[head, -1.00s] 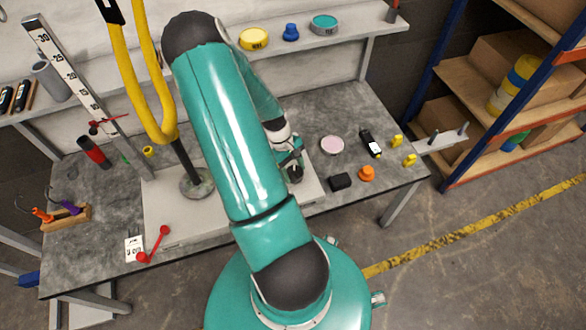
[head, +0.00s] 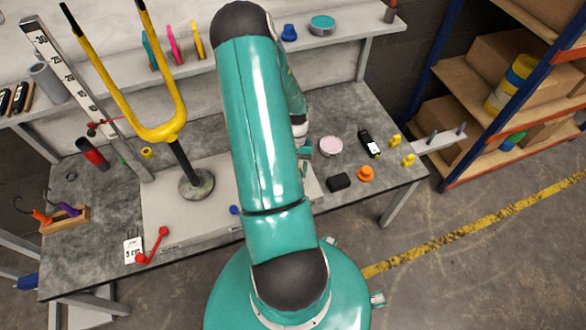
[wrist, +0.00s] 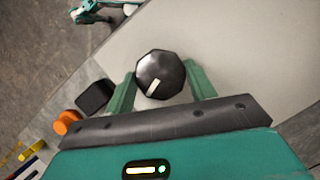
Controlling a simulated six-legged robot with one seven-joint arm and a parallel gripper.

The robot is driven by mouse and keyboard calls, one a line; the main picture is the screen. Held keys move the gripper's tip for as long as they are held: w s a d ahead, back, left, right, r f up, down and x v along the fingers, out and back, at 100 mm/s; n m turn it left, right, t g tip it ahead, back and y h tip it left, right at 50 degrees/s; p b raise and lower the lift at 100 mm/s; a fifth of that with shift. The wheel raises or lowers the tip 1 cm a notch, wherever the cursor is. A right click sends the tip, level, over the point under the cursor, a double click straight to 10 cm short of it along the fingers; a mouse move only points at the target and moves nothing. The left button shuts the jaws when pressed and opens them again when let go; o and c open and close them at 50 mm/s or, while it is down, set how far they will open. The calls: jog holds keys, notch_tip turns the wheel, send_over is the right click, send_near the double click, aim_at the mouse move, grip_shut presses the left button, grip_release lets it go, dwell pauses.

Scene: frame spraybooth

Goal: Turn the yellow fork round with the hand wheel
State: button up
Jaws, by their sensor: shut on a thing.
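The yellow fork (head: 158,134) stands on a dark post with a round grey foot on the pale base plate, its two prongs pointing up and spread wide across the head view. The hand wheel (wrist: 160,75) shows in the wrist view as a black faceted knob with a pale mark, the mark toward its lower left. My gripper (wrist: 161,87) has its two green fingers on either side of the knob and is shut on it. In the head view my arm hides the wheel and most of the gripper.
A black block (head: 339,182), an orange knob (head: 365,173) and a pink disc (head: 331,146) lie right of my arm. A red double-ended tool (head: 154,245) lies at the bench's front left. A ruler post (head: 85,95) stands left of the fork.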

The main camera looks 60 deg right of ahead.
jog(key=shift+s+m+t, duration=0.1)
jog(key=shift+m+t, duration=0.6)
jog(key=shift+m, duration=1.1)
jog(key=o, duration=1)
jog(key=v, duration=1.4)
jog(key=shift+f, duration=0.1)
